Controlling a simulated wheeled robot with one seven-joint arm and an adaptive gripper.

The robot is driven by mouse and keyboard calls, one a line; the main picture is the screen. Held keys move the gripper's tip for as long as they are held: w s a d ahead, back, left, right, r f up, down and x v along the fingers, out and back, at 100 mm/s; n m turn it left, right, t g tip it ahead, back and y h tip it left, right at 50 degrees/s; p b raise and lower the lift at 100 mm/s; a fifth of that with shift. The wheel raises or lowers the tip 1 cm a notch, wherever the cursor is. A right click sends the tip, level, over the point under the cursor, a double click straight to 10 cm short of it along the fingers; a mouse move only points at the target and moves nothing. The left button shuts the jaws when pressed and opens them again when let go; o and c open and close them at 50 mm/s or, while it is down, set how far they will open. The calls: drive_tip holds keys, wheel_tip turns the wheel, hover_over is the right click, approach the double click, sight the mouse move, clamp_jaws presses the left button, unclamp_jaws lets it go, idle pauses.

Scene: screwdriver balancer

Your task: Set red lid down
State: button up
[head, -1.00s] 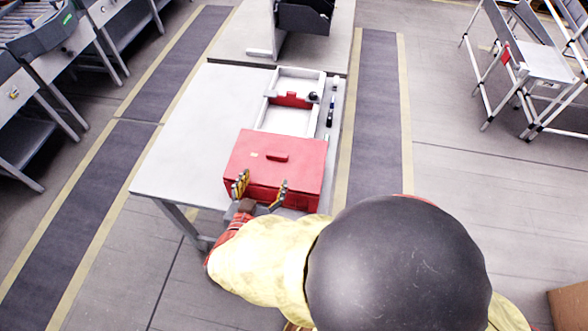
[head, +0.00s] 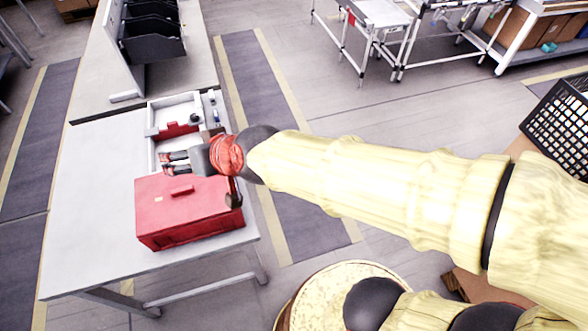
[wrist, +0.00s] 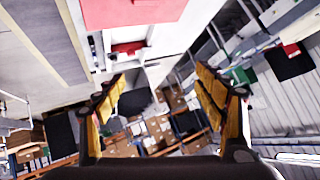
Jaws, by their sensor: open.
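The red lid (head: 172,187), with a small handle on top, lies flat on the red box (head: 195,230) at the front of the white table. Its red surface also shows at the top of the wrist view (wrist: 130,12). My gripper (head: 165,163) is open and empty, reaching in from the right by the box's back edge, over or near the white tray. I cannot tell its exact height above them. In the wrist view both yellow-padded fingers (wrist: 160,85) are spread with nothing between them. My wrist hides part of the box's back right.
A white tray (head: 152,120) with a small red piece (head: 178,129) stands behind the box. Small dark tools lie to its right. A dark bin rack (head: 150,35) stands farther back. The left of the table (head: 95,190) is clear.

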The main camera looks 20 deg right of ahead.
drive_tip(key=s+d+g+h, duration=0.1)
drive_tip(key=s+d+h, duration=0.1)
drive_tip(key=s+d, duration=0.5)
drive_tip(key=s+d+m+g+h, duration=0.1)
drive_tip(key=s+d, duration=0.6)
drive_tip(key=d, duration=0.8)
drive_tip(key=g+h, duration=0.1)
drive_tip(key=h, duration=0.1)
drive_tip(key=shift+s+d+h, duration=0.3)
drive_tip(key=shift+s, duration=0.1)
